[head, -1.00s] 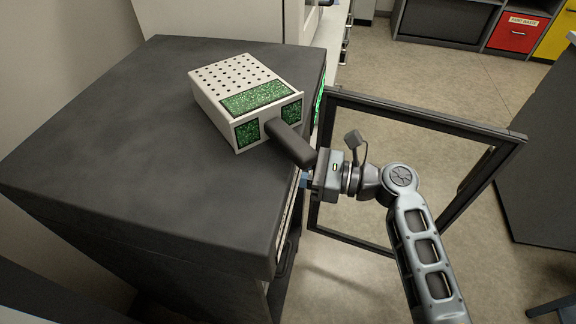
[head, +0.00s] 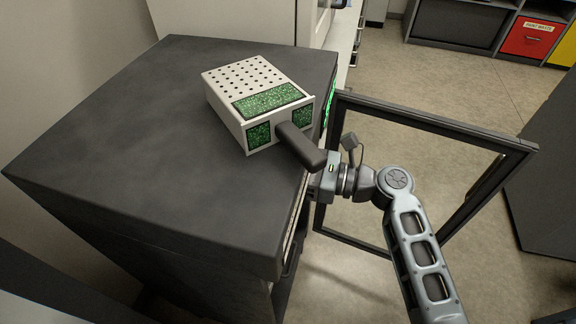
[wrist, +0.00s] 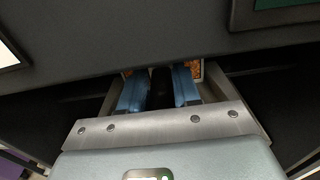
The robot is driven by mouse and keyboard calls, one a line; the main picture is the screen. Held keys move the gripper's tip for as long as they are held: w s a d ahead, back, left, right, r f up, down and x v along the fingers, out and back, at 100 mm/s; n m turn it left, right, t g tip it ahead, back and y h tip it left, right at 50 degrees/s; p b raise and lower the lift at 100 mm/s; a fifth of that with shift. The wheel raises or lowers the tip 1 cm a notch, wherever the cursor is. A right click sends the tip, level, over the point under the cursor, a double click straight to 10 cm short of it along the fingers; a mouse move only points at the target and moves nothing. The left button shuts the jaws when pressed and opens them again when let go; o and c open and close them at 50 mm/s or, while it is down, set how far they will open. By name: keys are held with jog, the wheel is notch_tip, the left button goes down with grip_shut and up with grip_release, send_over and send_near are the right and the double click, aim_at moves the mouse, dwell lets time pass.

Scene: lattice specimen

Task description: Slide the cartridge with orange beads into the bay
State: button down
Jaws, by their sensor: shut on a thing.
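In the wrist view, my gripper (wrist: 160,78) has its two blue fingers shut on a dark handle (wrist: 160,86). Small orange-beaded windows of the cartridge (wrist: 196,69) show on both sides of the fingers; most of this cartridge is hidden by the cabinet's top and my fingers. In the head view my gripper (head: 322,186) is at the cabinet's front edge, its fingers out of sight. The bay opening is hidden under the cabinet top (head: 130,150), so how deep the cartridge sits cannot be told.
A white cartridge with green beads (head: 235,85) and a dark handle (head: 300,147) lies on the cabinet top, its handle overhanging the front edge above my gripper.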

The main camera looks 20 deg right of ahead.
jog(key=shift+w+a, duration=0.4)
jog(key=shift+a, duration=0.2)
jog(key=shift+c, duration=1.2)
grip_release()
jog(key=shift+d, duration=0.1)
jog(key=shift+p+v, duration=1.25)
jog(key=shift+v, duration=1.15)
jog(key=shift+s, duration=0.1)
jog(key=shift+d, duration=0.1)
jog(key=v, duration=0.7)
jog(key=shift+s+d+b, duration=0.25)
jog(key=shift+b, duration=0.15)
